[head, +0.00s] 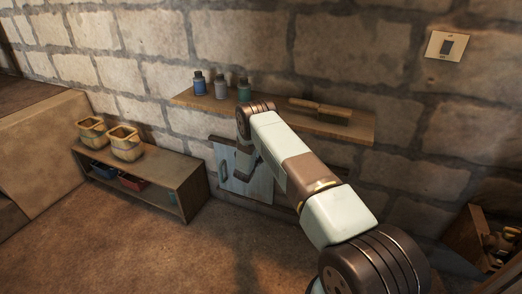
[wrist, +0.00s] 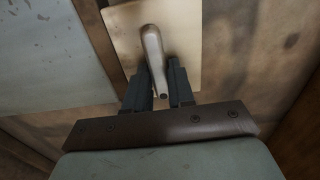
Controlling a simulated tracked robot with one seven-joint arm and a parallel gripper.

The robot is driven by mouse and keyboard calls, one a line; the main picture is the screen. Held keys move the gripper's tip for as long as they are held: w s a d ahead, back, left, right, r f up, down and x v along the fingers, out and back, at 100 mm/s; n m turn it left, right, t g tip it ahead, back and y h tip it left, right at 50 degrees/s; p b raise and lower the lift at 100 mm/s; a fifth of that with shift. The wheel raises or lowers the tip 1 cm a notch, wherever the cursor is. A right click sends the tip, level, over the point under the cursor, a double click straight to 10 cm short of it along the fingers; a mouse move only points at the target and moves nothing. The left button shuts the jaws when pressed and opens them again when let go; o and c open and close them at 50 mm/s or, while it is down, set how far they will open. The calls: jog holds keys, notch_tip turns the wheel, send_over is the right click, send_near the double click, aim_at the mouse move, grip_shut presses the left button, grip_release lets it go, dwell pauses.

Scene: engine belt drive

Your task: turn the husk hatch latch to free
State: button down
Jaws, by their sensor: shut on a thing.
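The latch lever (wrist: 152,45) is a pale, rounded handle on a square cream plate (wrist: 185,22) in the wrist view. It runs nearly lengthwise in the picture, leaning slightly, with its lower end between my fingers. My gripper (wrist: 159,68) is shut on the lever, one dark finger on each side. The hatch door shows as a pale grey panel (wrist: 50,55) at the left of the wrist view. My arm hides the latch there.
A wooden shelf (head: 280,121) with several bottles and a brush (head: 320,107) is on the wall above the hatch, close to my arm. A low cabinet (head: 185,195) with two baskets stands left. A wooden box (head: 468,235) is at right. The floor in front is clear.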

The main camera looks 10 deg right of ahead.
jog(key=shift+s+f, duration=0.15)
jog(key=shift+f, duration=0.1)
jog(key=c, duration=1.2)
grip_release()
jog(key=shift+c, duration=0.2)
jog(key=shift+o, duration=0.9)
jog(key=shift+r, duration=0.1)
jog(key=v, duration=1.3)
jog(key=shift+s+a, duration=0.2)
jog(key=shift+a, duration=0.05)
